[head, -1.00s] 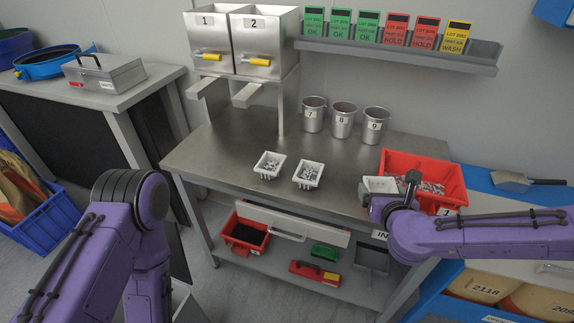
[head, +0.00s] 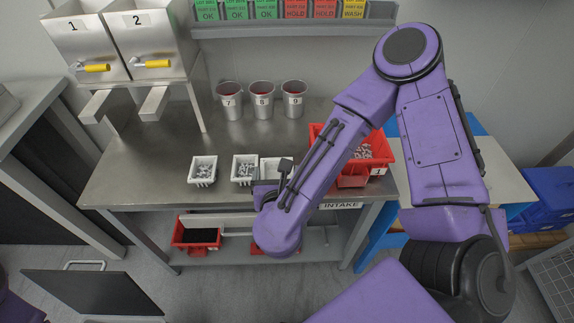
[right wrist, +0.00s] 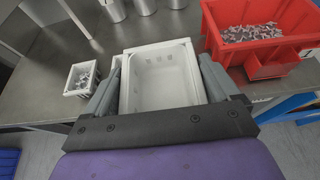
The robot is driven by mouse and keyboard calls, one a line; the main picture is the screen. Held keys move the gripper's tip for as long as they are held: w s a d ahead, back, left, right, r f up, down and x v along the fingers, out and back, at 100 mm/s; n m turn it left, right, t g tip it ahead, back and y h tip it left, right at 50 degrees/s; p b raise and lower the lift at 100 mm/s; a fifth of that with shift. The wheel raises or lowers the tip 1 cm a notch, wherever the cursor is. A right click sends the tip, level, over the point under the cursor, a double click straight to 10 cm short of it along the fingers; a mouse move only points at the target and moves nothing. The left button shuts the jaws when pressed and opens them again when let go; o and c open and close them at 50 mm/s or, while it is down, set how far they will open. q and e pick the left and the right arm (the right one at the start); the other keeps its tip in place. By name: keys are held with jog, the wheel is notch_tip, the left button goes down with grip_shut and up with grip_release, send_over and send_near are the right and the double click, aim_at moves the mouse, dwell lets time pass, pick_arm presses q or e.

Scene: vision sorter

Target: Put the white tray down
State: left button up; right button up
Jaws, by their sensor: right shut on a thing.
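A small white tray (head: 271,165) is at my right gripper (head: 272,187), right of the two filled white trays on the steel table. In the right wrist view the same tray (right wrist: 162,92) sits between the two fingers of my right gripper (right wrist: 163,78), which are shut on its sides. The tray looks empty inside. Its underside is hidden, so I cannot tell whether it touches the table. My left gripper is not in view.
Two white trays with metal parts, the left one (head: 203,171) and the nearer one (head: 245,169), stand just left. A red bin (head: 378,150) of parts stands right. Cups (head: 263,102) stand behind. The steel table (head: 135,170) is clear at left.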

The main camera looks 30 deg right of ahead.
jog(key=w+d+f+b, duration=0.3)
jog(key=b, duration=0.3)
jog(key=shift+f+b, duration=0.15)
jog(key=shift+b, duration=0.25)
jog(key=w+d+f+p, duration=0.1)
jog(key=w+d+f, duration=0.2)
jog(key=w+d+f+p, duration=0.1)
jog(key=w+d+f, duration=0.2)
jog(key=shift+w+d+f, duration=0.15)
jog(key=shift+w+d, duration=0.05)
jog(key=shift+w, duration=0.15)
notch_tip(320, 180, down, 3)
jog(key=shift+w+d+r, duration=0.1)
jog(key=shift+w+f, duration=0.1)
jog(key=shift+f, duration=0.3)
